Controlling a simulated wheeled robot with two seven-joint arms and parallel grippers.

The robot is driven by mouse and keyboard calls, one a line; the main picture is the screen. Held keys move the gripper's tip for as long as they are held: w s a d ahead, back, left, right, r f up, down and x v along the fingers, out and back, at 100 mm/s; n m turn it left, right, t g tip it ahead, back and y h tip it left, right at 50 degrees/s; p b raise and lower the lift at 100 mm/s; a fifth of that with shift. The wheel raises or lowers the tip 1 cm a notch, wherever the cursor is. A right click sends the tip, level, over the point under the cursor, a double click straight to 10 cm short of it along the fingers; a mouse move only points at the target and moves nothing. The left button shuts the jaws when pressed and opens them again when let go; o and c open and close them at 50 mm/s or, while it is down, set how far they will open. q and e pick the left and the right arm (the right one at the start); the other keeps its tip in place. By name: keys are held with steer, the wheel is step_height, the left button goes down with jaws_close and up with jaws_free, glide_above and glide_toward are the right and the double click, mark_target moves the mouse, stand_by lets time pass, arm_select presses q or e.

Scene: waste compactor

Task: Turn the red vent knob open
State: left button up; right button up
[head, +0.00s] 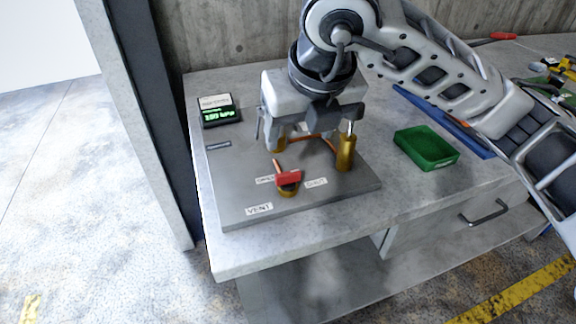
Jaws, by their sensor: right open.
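The red vent knob (288,178) sits on a brass valve body on a grey plate (247,187), near its front. A copper pipe runs into the valve from behind. A VENT label (259,209) lies in front of the knob, and two small labels flank it; the right one seems to read SHUT, the left one is partly covered. My right gripper (308,138) is open and points down behind the knob, around the middle of the plate. Its fingers appear apart from the knob. Part of the plate and piping behind is hidden by the gripper. My left gripper is not in view.
A gauge with a green display (218,112) stands at the plate's back left. Two brass posts, one at right (346,153), rise near my gripper. A green tray (426,147) lies right of the plate. A dark pillar bounds the bench at left; tools lie far right.

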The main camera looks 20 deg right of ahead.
mark_target(288, 173)
steer(key=p+x, duration=0.1)
steer(key=x, duration=1.2)
steer(key=shift+a+f, duration=0.1)
steer(key=shift+f, duration=0.05)
steer(key=c, duration=1)
